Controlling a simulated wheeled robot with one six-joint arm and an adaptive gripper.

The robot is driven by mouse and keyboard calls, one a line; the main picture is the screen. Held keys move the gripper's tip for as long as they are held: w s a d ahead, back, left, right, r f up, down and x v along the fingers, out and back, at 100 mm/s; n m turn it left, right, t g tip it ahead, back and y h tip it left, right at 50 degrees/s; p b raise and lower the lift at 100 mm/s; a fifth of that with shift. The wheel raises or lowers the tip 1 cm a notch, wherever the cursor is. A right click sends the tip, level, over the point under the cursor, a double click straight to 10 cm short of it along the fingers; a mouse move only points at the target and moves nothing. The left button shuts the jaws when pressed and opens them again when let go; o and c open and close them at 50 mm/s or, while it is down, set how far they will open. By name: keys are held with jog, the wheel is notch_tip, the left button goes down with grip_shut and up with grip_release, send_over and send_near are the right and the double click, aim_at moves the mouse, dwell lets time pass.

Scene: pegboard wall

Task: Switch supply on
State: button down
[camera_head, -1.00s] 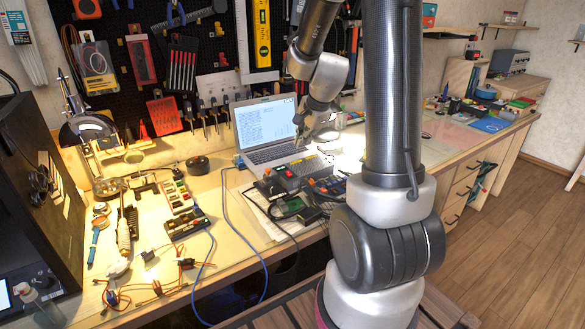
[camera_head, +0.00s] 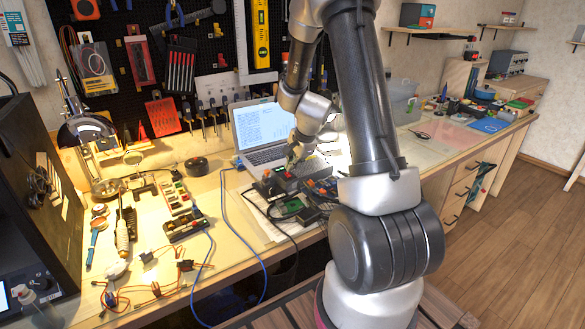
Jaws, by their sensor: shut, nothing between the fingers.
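A grey box with a red switch (camera_head: 289,175) sits on the bench in front of the laptop; I take it to be the supply. My gripper (camera_head: 291,163) is shut and empty, pointing down at the top of this box, right by the red part. It covers some of the box's top, so the switch position cannot be made out. Whether the fingertips touch the switch is too small to tell.
An open laptop (camera_head: 262,128) stands just behind the box. Small electronics (camera_head: 292,206) and a blue cable (camera_head: 238,232) lie in front. A power strip (camera_head: 184,228) and several tools lie to the left.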

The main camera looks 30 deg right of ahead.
jog(key=shift+x, duration=1.05)
